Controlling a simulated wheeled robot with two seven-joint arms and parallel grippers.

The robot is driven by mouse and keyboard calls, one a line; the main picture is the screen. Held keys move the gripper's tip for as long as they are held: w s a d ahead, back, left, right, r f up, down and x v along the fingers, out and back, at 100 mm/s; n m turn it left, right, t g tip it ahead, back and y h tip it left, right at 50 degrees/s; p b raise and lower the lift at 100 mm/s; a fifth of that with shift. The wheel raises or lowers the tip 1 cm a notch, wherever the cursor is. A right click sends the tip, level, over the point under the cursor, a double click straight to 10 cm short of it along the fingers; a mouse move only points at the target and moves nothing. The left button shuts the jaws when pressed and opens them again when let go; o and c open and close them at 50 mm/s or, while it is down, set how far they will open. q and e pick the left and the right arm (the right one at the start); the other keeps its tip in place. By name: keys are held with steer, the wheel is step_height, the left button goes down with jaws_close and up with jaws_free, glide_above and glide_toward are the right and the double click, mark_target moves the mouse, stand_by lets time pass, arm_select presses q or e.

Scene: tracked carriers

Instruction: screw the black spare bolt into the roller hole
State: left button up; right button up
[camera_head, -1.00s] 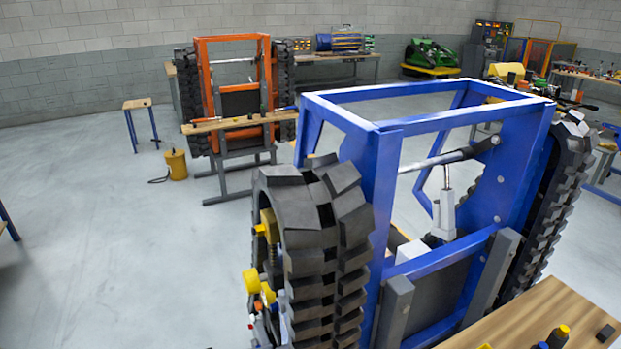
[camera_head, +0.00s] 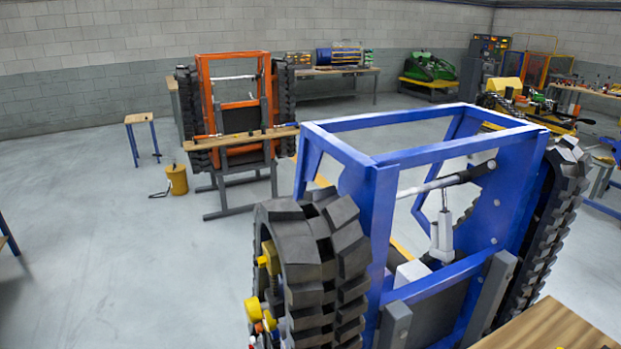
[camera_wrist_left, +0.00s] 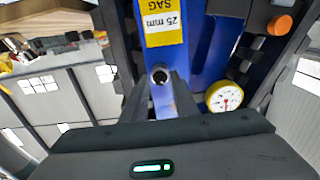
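In the head view the blue carrier (camera_head: 375,205) stands close in front, with a black track (camera_head: 315,245) on its left side. Yellow round parts (camera_head: 254,308) show at the track's inner left edge. I cannot make out the roller hole or the black spare bolt. In the left wrist view my left gripper (camera_wrist_left: 160,85) points at a blue panel (camera_wrist_left: 210,60). A small metal ring with a dark centre (camera_wrist_left: 160,75) shows between its dark fingers; I cannot tell whether they grip it. My right gripper is not in view.
A wooden bench top (camera_head: 545,328) cuts into the lower right. An orange carrier (camera_head: 235,100) stands behind, with a yellow canister (camera_head: 177,180) on the floor. The left wrist view shows a dial gauge (camera_wrist_left: 224,97) and a yellow "25 mm SAG" label (camera_wrist_left: 163,22).

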arm_select(q)
jaws_close()
steer(key=m+b, duration=0.4)
steer(key=m, duration=0.5)
steer(key=shift+m, duration=0.4)
steer(key=m+b, duration=0.6)
steer(key=m, duration=0.3)
steer(key=shift+m+b, duration=0.3)
steer(key=shift+b, duration=0.1)
